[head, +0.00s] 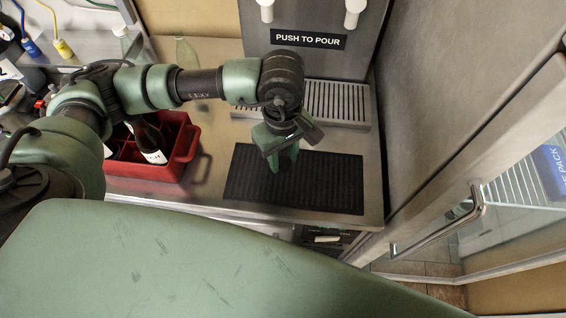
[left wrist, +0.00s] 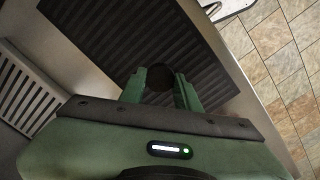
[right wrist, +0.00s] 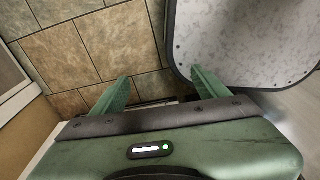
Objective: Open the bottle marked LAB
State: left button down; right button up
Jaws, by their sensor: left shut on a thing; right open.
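My left gripper (head: 283,163) is above the black ribbed mat (head: 325,180). In the left wrist view its fingers (left wrist: 160,92) are shut on a small dark round thing (left wrist: 160,76), which looks like a cap or stopper; I cannot tell which. A dark bottle (head: 152,142) with a white label stands in the red crate (head: 183,160), left of my left gripper. Its label is too small to read, so I cannot tell whether it is marked LAB. My arm hides part of the crate. My right gripper (right wrist: 157,90) is open and empty above the tiled floor.
Pale glass bottles (head: 187,54) stand at the back of the counter. A slotted drip tray (head: 340,100) lies under the dispenser marked PUSH TO POUR (head: 308,39). A glass door with a metal handle (head: 440,222) is at the right.

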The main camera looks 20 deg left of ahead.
aim_at(283, 174)
pick_arm(q)
notch_tip(283, 174, down, 4)
jog(key=shift+r+p, duration=0.2)
jog(key=shift+p, duration=0.25)
jog(key=shift+f, duration=0.35)
pick_arm(e)
jog(key=shift+s+r, duration=0.45)
jog(key=shift+s, duration=0.15)
pick_arm(q)
jog(key=shift+f+b, duration=0.25)
jog(key=shift+b, duration=0.1)
jog(key=c, duration=1)
grip_release()
jog(key=shift+r, duration=0.1)
pick_arm(e)
jog(key=shift+d+f, duration=0.1)
jog(key=shift+f, duration=0.1)
